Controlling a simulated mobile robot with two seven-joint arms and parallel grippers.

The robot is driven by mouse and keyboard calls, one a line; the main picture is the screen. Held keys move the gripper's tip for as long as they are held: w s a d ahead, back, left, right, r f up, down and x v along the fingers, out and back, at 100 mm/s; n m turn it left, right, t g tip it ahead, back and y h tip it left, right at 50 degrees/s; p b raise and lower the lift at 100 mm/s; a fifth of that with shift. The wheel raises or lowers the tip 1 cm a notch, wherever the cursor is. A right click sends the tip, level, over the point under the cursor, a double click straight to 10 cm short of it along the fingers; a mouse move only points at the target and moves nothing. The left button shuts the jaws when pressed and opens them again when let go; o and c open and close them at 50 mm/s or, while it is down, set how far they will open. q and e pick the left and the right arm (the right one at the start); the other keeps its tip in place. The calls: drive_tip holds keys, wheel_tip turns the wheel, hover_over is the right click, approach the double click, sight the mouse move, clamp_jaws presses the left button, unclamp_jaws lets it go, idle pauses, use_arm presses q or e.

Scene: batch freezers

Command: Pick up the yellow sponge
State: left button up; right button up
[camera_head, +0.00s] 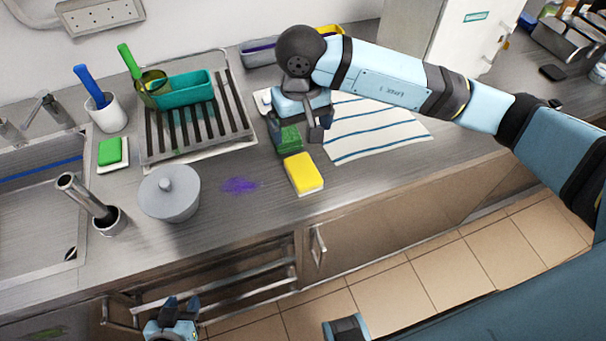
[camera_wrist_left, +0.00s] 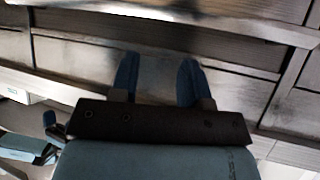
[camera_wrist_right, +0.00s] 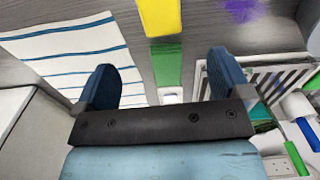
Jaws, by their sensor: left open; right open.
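The yellow sponge (camera_head: 303,174) lies on the steel counter near its front edge. In the right wrist view the sponge (camera_wrist_right: 160,16) is cut off by the top edge. My right gripper (camera_head: 297,128) is open above the counter, just behind the sponge and apart from it. In the right wrist view, its spread fingers (camera_wrist_right: 163,80) have a green object (camera_wrist_right: 167,62) showing between them; I cannot tell whether they touch it. My left gripper (camera_head: 181,304) is low in front of the counter. Its fingers (camera_wrist_left: 158,78) are open and empty, facing the cabinet front.
A striped cloth (camera_head: 372,128) lies right of my right gripper. A purple stain (camera_head: 240,184) and a grey lidded pot (camera_head: 170,193) are left of the sponge. A dish rack (camera_head: 238,112) stands behind. A green sponge (camera_head: 110,151) sits near the sink.

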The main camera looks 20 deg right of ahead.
sight(302, 167)
wheel_tip(302, 167, down, 8)
drive_tip(key=shift+r+p, duration=0.1)
drive_tip(key=shift+p, duration=0.4)
drive_tip(key=f, duration=0.1)
drive_tip(key=f+p, duration=0.1)
drive_tip(key=f, duration=0.2)
drive_tip(key=shift+s+f, duration=0.3)
drive_tip(key=shift+s, duration=0.1)
drive_tip(key=shift+w+f, duration=0.1)
drive_tip(key=shift+f, duration=0.35)
drive_tip(key=shift+c, duration=0.3)
drive_tip(key=c, duration=0.9)
